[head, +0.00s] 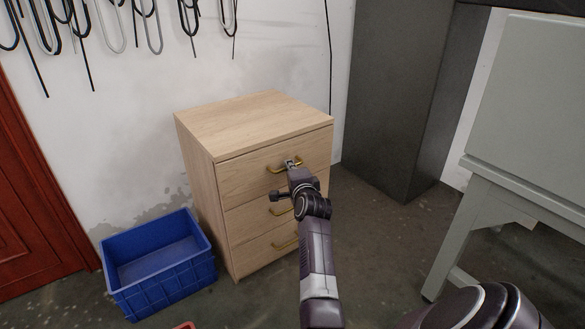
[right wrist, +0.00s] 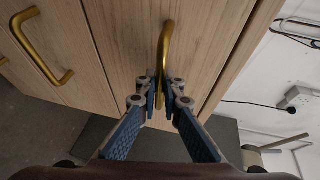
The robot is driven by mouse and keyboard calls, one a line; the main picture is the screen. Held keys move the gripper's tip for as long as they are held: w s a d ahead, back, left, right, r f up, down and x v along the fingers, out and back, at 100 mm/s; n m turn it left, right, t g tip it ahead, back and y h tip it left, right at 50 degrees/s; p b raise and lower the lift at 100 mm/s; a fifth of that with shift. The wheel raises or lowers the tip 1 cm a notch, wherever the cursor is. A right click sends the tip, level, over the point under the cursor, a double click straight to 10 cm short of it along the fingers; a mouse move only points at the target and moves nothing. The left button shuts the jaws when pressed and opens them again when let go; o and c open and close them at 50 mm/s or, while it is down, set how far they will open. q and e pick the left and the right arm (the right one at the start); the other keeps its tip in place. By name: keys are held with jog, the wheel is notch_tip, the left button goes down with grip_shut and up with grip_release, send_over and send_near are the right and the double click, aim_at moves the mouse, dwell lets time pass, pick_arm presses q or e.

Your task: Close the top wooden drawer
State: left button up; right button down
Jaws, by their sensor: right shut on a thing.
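The light wooden cabinet (head: 240,126) has three drawers with brass handles. The top wooden drawer (head: 245,178) looks flush or nearly flush with the drawers below; a small gap cannot be told. My right gripper (head: 291,163) is at the top drawer's handle (head: 273,171), partly covering it. In the right wrist view, the fingers of my right gripper (right wrist: 167,93) are shut on the brass handle (right wrist: 166,45), which passes between the fingertips. My left gripper is not in view.
A blue crate (head: 160,285) stands on the floor left of the cabinet. A dark grey locker (head: 395,100) stands to the right, and a grey table (head: 510,190) is at far right. Cables (head: 150,25) hang on the wall. My right forearm hides part of the lower drawers.

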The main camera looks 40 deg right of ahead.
jog(key=shift+w+r, duration=0.15)
jog(key=c, duration=2.3)
grip_release()
jog(key=shift+w, duration=0.15)
jog(key=shift+c, duration=0.2)
jog(key=v, duration=0.7)
jog(key=shift+s, duration=0.25)
jog(key=shift+a, duration=0.1)
